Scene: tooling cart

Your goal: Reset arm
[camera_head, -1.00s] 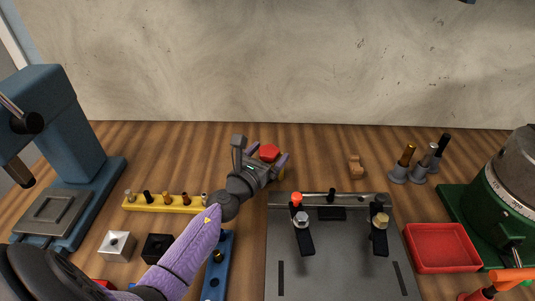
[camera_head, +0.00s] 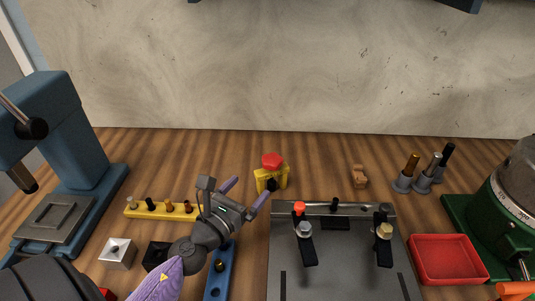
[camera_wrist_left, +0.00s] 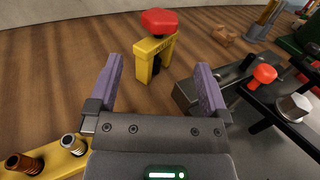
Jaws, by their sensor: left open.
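My left gripper (camera_head: 244,193) is open and empty above the bench, left of the grey fixture plate. Its two purple fingers also show in the left wrist view (camera_wrist_left: 158,88), with nothing between them. A yellow block with a red button top (camera_head: 272,172) stands upright on the wood beyond the fingertips, apart from them. It also shows ahead of the fingers in the left wrist view (camera_wrist_left: 155,58). My right gripper is not in view.
A grey fixture plate (camera_head: 340,265) with clamps lies at front centre. A yellow rack (camera_head: 150,209), a blue rack (camera_head: 216,275) and a white block (camera_head: 117,252) are near my left arm. A red tray (camera_head: 448,259) is at right. A blue press (camera_head: 60,130) stands at left.

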